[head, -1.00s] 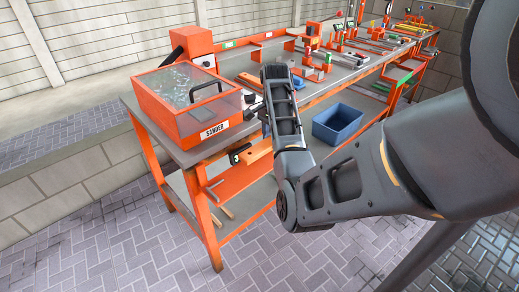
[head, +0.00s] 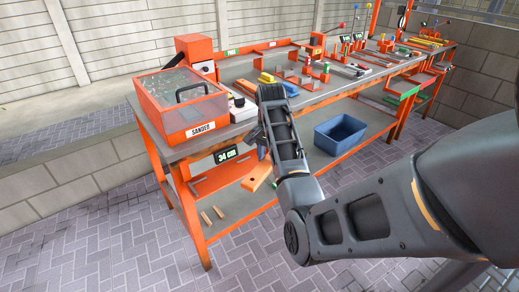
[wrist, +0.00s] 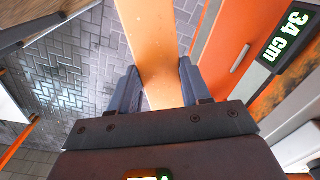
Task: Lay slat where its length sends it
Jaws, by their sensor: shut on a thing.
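An orange slat (head: 257,177) is held by my gripper in front of the bench, below its top; its near end shows in the head view. In the wrist view the slat (wrist: 158,45) runs up from between my gripper's fingers (wrist: 160,85), which are shut on it, and leaves the picture at the top. The far end is out of view there. In the head view my arm hides most of the gripper. A display (head: 225,155) on the bench front reads 34 cm, and it also shows in the wrist view (wrist: 287,36).
An orange sander box (head: 180,110) stands on the bench's left end. A blue bin (head: 340,133) sits on the lower shelf. Tools and parts crowd the bench top. The paved floor in front is clear.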

